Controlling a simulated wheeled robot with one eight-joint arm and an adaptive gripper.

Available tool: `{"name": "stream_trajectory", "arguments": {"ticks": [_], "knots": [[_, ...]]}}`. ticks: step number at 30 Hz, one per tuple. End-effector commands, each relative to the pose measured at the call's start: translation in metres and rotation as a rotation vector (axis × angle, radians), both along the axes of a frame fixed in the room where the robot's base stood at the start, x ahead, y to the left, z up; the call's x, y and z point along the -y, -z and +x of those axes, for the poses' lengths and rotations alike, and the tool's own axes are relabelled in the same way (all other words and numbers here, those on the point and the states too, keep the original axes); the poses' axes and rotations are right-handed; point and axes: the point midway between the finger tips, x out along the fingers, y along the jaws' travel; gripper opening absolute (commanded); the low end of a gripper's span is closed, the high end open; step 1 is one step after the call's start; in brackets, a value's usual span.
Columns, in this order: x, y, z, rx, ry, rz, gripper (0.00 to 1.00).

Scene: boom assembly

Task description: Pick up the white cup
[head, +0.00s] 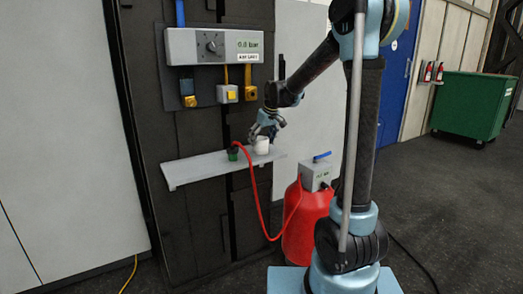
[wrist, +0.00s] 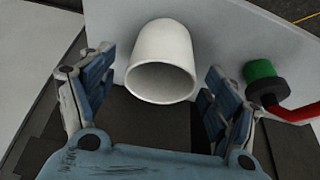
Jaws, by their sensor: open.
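The white cup (head: 262,146) stands on a narrow grey shelf (head: 200,170) in the head view. In the wrist view the white cup (wrist: 162,62) shows with its open rim facing the camera, between the two fingers. My gripper (head: 268,127) is at the cup in the head view, close above and beside it. In the wrist view my gripper (wrist: 155,95) is open, with one blue finger on each side of the cup and a gap visible at both sides. I cannot tell whether the fingers reach fully around it.
A green and black connector (head: 233,152) with a red hose stands on the shelf, left of the cup; the connector also shows in the wrist view (wrist: 264,80). A red tank (head: 305,225) stands below. A control panel (head: 214,46) hangs above the shelf.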

Motion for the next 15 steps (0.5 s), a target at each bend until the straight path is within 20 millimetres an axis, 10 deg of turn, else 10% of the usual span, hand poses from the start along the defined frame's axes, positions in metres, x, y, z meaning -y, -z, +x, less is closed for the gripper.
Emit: {"name": "stream_trajectory", "arguments": {"ticks": [15], "knots": [[-0.005, 0.023, 0.008, 0.000, 0.000, 0.000, 0.81]]}}
